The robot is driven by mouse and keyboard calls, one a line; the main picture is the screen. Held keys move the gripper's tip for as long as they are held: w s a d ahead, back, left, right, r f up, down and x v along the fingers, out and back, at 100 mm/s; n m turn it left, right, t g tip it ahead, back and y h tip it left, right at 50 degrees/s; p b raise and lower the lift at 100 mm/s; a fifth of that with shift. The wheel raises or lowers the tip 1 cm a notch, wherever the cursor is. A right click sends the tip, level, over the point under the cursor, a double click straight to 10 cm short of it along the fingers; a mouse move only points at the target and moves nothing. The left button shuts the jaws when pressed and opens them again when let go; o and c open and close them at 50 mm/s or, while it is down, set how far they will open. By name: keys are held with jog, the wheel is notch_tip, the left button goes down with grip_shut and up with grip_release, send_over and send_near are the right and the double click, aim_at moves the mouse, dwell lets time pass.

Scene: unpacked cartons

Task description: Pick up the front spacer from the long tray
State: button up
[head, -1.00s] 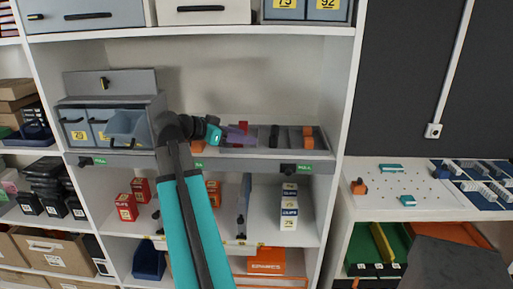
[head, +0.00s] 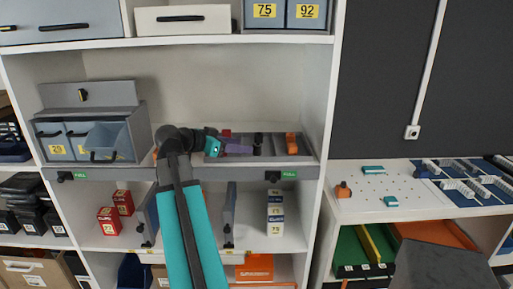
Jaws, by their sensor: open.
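The long tray (head: 273,148) is a low grey tray on the middle shelf, seen from the front and slightly above. Inside it I see a red piece (head: 226,133) at the left, a dark upright piece (head: 258,141) in the middle and an orange piece (head: 291,143) at the right. At this size I cannot tell which one is the front spacer.
A grey bin unit (head: 93,125) stands left of the tray on the same shelf. The white shelf upright (head: 325,100) bounds the bay at the right, and another shelf lies above. A white bench (head: 420,197) with small parts stands farther right. Space above the tray is clear.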

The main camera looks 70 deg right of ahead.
aim_at(257, 147)
jog(key=shift+x, duration=1.7)
jog(key=shift+s+d+p, duration=0.1)
jog(key=shift+p, duration=0.25)
jog(key=shift+s+d+f+p, duration=0.15)
jog(key=shift+s+d+p, duration=0.25)
jog(key=shift+p+x, duration=0.7)
jog(key=shift+x, duration=1.25)
jog(key=c, duration=1.1)
